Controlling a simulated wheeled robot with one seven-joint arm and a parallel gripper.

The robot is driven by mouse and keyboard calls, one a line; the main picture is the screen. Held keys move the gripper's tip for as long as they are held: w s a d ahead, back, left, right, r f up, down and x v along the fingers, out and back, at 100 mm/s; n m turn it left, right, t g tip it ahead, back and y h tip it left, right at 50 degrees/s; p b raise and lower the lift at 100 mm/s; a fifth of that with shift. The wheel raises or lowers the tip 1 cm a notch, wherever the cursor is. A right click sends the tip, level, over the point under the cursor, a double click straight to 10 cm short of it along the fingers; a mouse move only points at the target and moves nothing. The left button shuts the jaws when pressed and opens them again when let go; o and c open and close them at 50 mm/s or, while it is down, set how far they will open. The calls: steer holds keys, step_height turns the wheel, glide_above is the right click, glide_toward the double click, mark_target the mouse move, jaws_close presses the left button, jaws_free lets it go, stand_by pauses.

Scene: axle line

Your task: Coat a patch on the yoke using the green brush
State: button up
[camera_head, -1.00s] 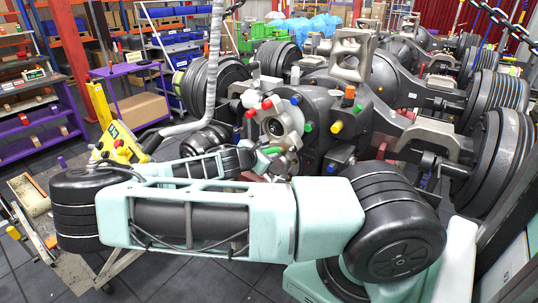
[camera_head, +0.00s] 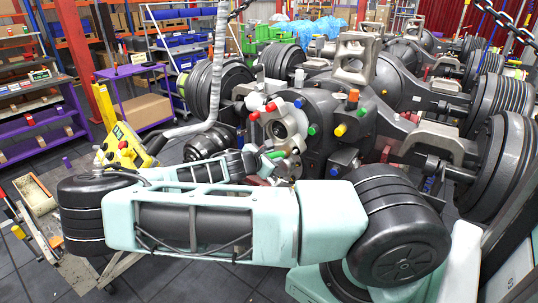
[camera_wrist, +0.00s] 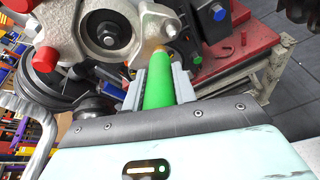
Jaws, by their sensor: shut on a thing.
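The yoke (camera_head: 288,122) is a pale grey cast part with a round bore, on the front of the nearest dark axle. In the wrist view the yoke (camera_wrist: 150,28) fills the upper left, with a red cap on one side. The green brush (camera_wrist: 158,90) has a thick handle between my jaws, pointing at a lug of the yoke. My gripper (camera_wrist: 157,88) is shut on that handle. The orange-brown tip is at or very near the lug's lower edge; I cannot tell whether it touches. In the head view the brush (camera_head: 274,155) shows small, just below the yoke.
Coloured caps stud the axle, including a yellow one (camera_head: 341,130). Large dark wheel stacks (camera_head: 497,165) stand at the right. A yellow control pendant (camera_head: 122,147) and a grey hose are at the left. A red bench (camera_wrist: 238,45) lies behind the brush.

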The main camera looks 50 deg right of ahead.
steer(key=shift+s+f, duration=0.15)
steer(key=shift+f, duration=0.1)
steer(key=shift+w+a+f, duration=0.1)
steer(key=shift+w+f, duration=0.15)
steer(key=shift+w, duration=0.2)
steer(key=shift+w+r+p, duration=1.1)
steer(key=shift+r, duration=0.6)
steer(key=shift+s+d+f+b, duration=0.1)
steer(key=shift+s+f+b, duration=0.5)
steer(key=shift+f, duration=0.25)
steer(key=shift+s+d+f+b, duration=0.1)
steer(key=shift+s+f+b, duration=0.45)
steer(key=shift+f, duration=0.3)
steer(key=a+p, duration=0.1)
steer(key=a, duration=0.5)
steer(key=shift+s, duration=0.2)
